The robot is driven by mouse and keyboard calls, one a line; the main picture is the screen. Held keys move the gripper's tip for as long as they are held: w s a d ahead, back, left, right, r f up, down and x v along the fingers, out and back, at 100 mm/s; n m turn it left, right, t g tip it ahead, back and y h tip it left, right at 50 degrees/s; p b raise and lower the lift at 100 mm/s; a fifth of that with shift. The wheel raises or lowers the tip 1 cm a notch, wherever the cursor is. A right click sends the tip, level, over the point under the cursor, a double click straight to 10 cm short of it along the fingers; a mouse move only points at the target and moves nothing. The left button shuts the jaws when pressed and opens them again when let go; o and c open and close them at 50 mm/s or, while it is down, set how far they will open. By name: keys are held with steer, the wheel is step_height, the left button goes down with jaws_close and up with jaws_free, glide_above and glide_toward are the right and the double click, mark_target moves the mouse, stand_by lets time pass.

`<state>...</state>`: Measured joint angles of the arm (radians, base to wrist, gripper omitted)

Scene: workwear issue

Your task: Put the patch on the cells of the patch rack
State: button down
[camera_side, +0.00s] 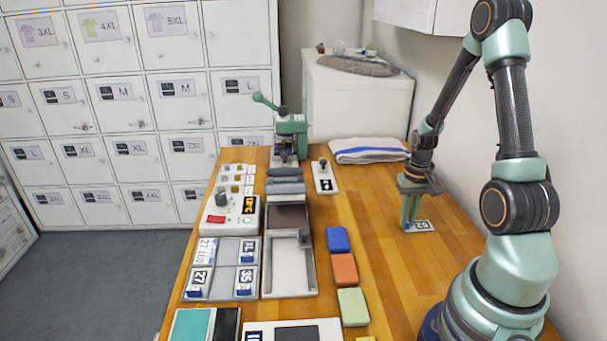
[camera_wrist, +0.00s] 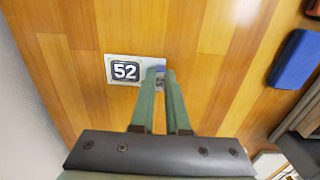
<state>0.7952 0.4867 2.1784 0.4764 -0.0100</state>
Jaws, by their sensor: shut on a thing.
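The patch (camera_side: 424,225) is a pale card with a dark plate reading 52. It lies flat at the table surface, right of the middle, and also shows in the wrist view (camera_wrist: 125,70). My gripper (camera_side: 407,228) points down at one end of it. In the wrist view, my gripper (camera_wrist: 161,76) is shut on a small blue grip at the patch's right end; the fingers hide most of this grip. Whether the patch touches the table is hard to tell. The patch rack (camera_side: 217,294) is a grey tray with cells at the left, holding numbered pieces, some with blue grips.
Blue (camera_side: 338,239), orange (camera_side: 345,269) and green (camera_side: 353,306) blocks stand between my gripper and the rack. Also there is a grey open tray (camera_side: 290,292). A green press (camera_side: 291,134) and a folded towel (camera_side: 368,150) are at the back. The wood around the patch is clear.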

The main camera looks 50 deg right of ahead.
steer(key=shift+r, duration=0.1)
step_height(320, 180, up, 19)
steer(key=w+a+f+n, duration=0.2)
steer(key=w+a+n, duration=0.3)
steer(key=a, duration=0.7)
steer(key=w+a+f+n, duration=0.2)
steer(key=w+a+n, duration=0.25)
steer(key=a, duration=0.65)
steer(key=w+a+f+n, duration=0.2)
steer(key=w+a+n, duration=0.35)
steer(key=a, duration=0.65)
steer(key=w+a+f+n, duration=0.3)
steer(key=a+f, duration=0.2)
steer(key=a, duration=0.5)
steer(key=shift+s+a+f, duration=0.1)
steer(key=shift+f, duration=1.6)
steer(key=shift+s+f, duration=0.1)
steer(key=shift+f, duration=1.55)
steer(key=shift+f, duration=0.35)
